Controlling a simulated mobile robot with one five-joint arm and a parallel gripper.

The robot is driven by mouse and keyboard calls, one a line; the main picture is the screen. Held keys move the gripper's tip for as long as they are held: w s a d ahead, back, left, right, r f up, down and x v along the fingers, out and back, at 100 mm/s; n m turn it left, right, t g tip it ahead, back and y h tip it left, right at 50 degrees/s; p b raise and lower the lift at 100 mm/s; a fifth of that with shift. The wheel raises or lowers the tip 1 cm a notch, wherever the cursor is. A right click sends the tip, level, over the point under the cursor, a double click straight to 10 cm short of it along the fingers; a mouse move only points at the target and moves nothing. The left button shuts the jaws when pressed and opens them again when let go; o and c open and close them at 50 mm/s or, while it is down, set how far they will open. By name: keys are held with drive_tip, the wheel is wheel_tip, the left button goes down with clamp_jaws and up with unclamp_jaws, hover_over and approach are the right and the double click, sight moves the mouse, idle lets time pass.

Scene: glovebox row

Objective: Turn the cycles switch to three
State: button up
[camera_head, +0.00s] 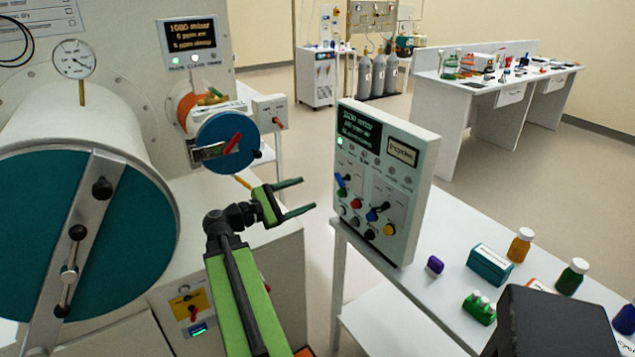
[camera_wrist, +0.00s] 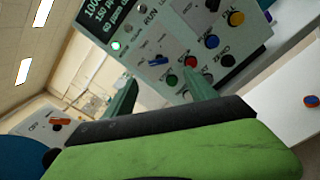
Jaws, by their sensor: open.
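The control panel (camera_head: 405,205) is a pale upright box on the white table. A small display (camera_head: 402,151) on it seems to read "cycles"; its digit is hard to make out. Two blue-handled switches show: a left one (camera_head: 342,182) and a lower right one (camera_head: 377,212). Their labels are too small to tell which is the cycles switch. My gripper (camera_head: 308,195) is open and empty, left of the panel and apart from it, fingers pointing towards it. In the wrist view, the panel's left blue switch (camera_wrist: 158,60) shows beyond the fingers.
Coloured buttons, including a red one (camera_wrist: 190,62) and a yellow one (camera_head: 389,229), sit near the switches. A purple item (camera_head: 434,266), a teal box (camera_head: 490,264) and bottles (camera_head: 521,245) stand right of the panel. The glovebox's large round door (camera_head: 130,235) is at left.

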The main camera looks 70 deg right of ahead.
sight(337, 181)
drive_tip(key=x, duration=1.1)
drive_tip(key=shift+d, duration=0.3)
drive_tip(key=shift+f, duration=0.1)
drive_tip(key=c, duration=1.4)
